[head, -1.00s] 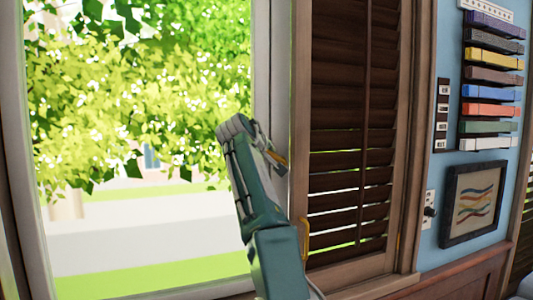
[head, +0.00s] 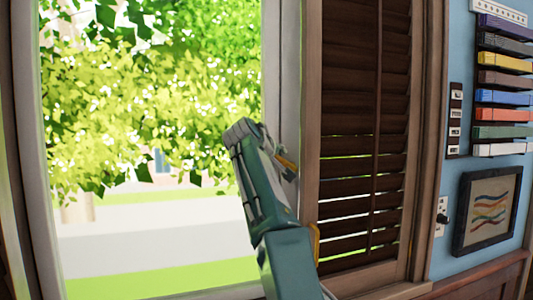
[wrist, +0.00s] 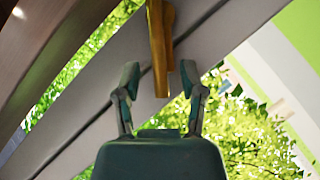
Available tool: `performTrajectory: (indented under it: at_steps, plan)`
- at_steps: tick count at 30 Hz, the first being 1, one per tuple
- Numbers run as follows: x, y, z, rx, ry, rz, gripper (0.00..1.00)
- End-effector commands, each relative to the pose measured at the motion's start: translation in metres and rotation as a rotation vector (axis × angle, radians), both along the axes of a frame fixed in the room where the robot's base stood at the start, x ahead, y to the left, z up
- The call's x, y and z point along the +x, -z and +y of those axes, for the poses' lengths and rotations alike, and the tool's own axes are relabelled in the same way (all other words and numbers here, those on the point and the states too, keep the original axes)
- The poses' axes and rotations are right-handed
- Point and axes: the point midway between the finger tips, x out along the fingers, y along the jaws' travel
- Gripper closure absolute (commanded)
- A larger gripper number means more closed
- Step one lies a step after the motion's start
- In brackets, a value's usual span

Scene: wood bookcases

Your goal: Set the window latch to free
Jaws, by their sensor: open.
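The window latch is a brass-yellow handle (wrist: 159,50) on the grey-white window frame. In the wrist view it hangs from the top edge, and its lower end lies between my fingertips. My gripper (wrist: 160,82) is open, with one green finger on each side of the handle. A gap shows on both sides at the handle's lower end.
The window pane (head: 150,210) shows foliage and a pale street. Brown louvred shutters (head: 365,130) stand right of the window frame (head: 288,60). A blue wall farther right holds coloured racks (head: 503,97), a switch plate (head: 440,215) and a framed picture (head: 488,210).

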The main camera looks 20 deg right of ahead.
Motion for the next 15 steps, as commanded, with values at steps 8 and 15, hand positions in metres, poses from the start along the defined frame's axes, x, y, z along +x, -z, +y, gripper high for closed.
performTrajectory:
  at_steps: [8,15]
  plan:
    - [-0.023,-0.01,0.02,-0.001,-0.003,-0.001,0.48]
    - [-0.055,-0.024,0.05,0.0,-0.002,0.001,0.48]
